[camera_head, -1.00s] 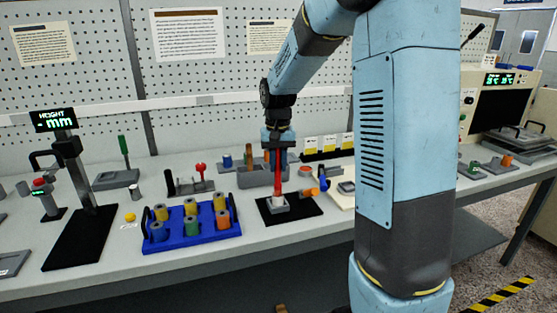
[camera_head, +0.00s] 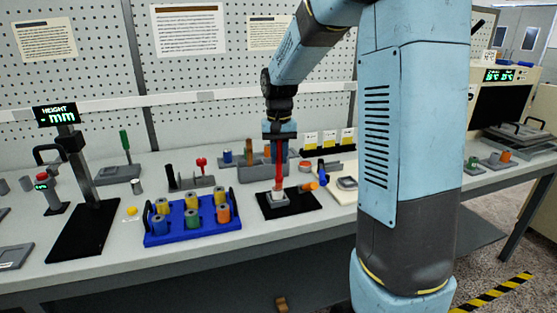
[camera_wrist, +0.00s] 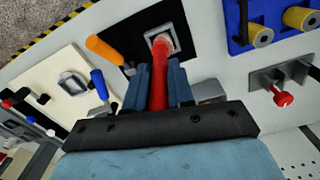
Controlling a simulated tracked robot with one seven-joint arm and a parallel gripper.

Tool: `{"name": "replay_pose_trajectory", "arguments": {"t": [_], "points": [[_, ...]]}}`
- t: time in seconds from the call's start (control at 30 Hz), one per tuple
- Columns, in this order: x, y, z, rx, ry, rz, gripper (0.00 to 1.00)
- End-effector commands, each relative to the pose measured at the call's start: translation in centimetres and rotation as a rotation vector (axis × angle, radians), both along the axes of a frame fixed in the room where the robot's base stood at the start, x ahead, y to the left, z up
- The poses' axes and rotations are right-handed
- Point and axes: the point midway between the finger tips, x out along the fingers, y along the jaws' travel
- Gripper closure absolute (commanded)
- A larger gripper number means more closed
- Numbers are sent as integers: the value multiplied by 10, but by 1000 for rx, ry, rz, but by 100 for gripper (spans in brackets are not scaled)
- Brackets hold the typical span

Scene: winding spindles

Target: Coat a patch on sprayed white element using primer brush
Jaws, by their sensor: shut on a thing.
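My gripper (camera_head: 280,147) points down and is shut on a red-handled tool, likely the primer brush (camera_head: 281,169). In the wrist view the red brush (camera_wrist: 159,80) stands between my two blue-grey fingers (camera_wrist: 160,92). Its far end is over a pale, whitish piece, likely the sprayed white element (camera_head: 276,197), in a grey square holder on a black mat (camera_head: 300,204). In the wrist view the pale holder (camera_wrist: 152,37) shows around the brush end. The bristles are hidden, and I cannot tell whether they touch the element.
An orange-handled tool (camera_head: 306,187) lies beside the holder, with a blue-handled one (camera_head: 322,172) near it. A blue rack (camera_head: 178,235) of several spools stands to the left. A grey box (camera_head: 262,173) with upright tools stands behind. The height gauge (camera_head: 82,170) is farther left.

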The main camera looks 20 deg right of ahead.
Motion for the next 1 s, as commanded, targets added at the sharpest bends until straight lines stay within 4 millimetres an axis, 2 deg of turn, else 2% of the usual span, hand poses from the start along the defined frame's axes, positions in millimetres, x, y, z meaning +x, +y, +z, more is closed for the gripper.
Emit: {"name": "replay_pose_trajectory", "arguments": {"t": [0.6,1.0], "points": [[0,-1,55,0,-1,-1,100],[0,0,62,0,-1,0,100]]}}
